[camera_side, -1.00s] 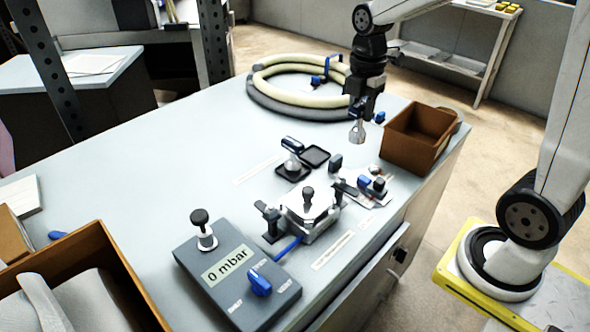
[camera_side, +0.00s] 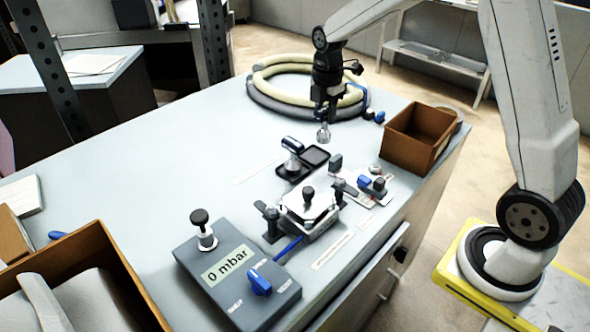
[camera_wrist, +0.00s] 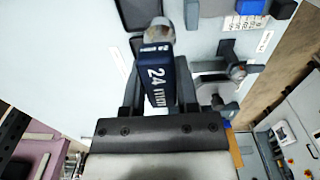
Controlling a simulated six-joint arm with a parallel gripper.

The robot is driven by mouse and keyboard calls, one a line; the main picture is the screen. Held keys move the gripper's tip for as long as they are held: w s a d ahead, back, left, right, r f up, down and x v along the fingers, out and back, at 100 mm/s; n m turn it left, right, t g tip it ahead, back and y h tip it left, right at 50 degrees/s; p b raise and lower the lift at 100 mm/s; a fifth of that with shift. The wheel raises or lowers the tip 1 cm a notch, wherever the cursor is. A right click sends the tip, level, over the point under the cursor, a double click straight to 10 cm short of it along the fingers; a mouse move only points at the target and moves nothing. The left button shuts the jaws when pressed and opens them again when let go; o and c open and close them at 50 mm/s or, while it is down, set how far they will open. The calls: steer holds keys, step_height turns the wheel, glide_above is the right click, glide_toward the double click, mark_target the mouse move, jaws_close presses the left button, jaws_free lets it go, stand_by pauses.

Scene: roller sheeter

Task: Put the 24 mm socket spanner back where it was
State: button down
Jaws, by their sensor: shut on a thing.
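My gripper (camera_side: 326,112) is shut on the 24 mm socket spanner (camera_wrist: 157,82), whose dark blue handle reads "24 mm" in the wrist view. Its silver socket (camera_side: 323,133) points down above the bench in the side view. Two small black trays lie side by side below and in front of it. The right-hand tray (camera_side: 316,156) looks empty.
A clamped metal vessel (camera_side: 308,208) and a gauge box (camera_side: 237,277) reading 0 mbar stand nearer the camera. A brown open box (camera_side: 420,138) is at the right. Coiled hoses (camera_side: 272,105) lie behind. Bare bench (camera_side: 205,150) is free at left.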

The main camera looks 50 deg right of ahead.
steer(key=shift+w+d+f, duration=0.2)
steer(key=shift+w+f, duration=1.1)
steer(key=shift+f, duration=0.2)
steer(key=shift+w+f, duration=0.1)
steer(key=shift+w+f, duration=0.15)
steer(key=shift+f, duration=1.6)
steer(key=shift+f, duration=0.15)
steer(key=shift+c, duration=1.8)
jaws_free()
step_height(320, 180, up, 12)
